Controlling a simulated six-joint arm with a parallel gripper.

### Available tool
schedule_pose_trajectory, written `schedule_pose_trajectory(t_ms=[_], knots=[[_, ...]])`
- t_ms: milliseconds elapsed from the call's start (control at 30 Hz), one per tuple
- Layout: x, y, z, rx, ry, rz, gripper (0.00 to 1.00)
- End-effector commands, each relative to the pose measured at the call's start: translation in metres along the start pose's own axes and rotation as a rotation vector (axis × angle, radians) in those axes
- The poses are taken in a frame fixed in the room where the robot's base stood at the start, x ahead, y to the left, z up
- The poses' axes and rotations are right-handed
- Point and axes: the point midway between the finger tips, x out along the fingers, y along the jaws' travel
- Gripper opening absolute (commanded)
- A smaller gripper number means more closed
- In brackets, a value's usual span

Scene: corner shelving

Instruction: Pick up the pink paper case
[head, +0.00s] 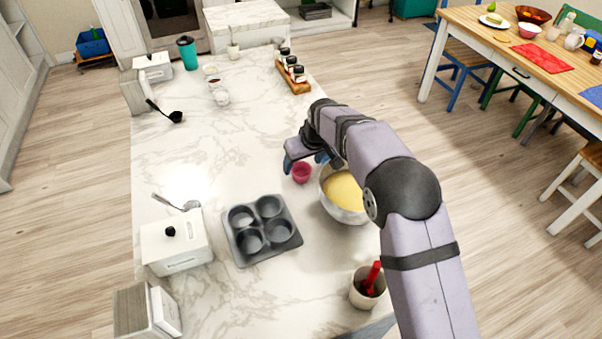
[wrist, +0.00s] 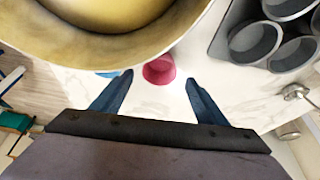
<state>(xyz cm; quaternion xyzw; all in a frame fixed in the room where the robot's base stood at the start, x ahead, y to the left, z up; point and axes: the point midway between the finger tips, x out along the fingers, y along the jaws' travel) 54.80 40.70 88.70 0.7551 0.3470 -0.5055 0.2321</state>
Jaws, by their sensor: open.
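The pink paper case (head: 302,173) stands on the marble counter, just left of the metal bowl. In the wrist view the pink paper case (wrist: 159,70) shows ahead of and between my two blue fingers, beside the bowl's rim. My gripper (wrist: 156,84) is open, with nothing between its fingers. In the head view my gripper (head: 305,162) is close by the case, and my arm hides part of it. Whether a finger touches the case cannot be told.
A metal bowl of yellow batter (head: 343,192) stands right beside the case. A dark muffin tin (head: 262,229) with empty cups lies to the left and nearer. A white cup with a red utensil (head: 367,287) stands near the front edge. The counter's middle is clear.

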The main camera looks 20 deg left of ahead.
Motion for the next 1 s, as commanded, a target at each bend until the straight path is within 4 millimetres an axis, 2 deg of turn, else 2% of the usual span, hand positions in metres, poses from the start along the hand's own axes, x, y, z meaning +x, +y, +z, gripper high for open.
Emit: schedule_pose_trajectory(t_ms=[267, 500, 700, 1000], knots=[[0.009, 0.000, 0.001, 0.000, -0.001, 0.000, 0.67], [0.035, 0.001, 0.002, 0.000, -0.001, 0.000, 0.67], [0.050, 0.001, 0.002, 0.000, 0.000, 0.000, 0.67], [0.052, 0.001, 0.002, 0.000, 0.002, 0.001, 0.67]])
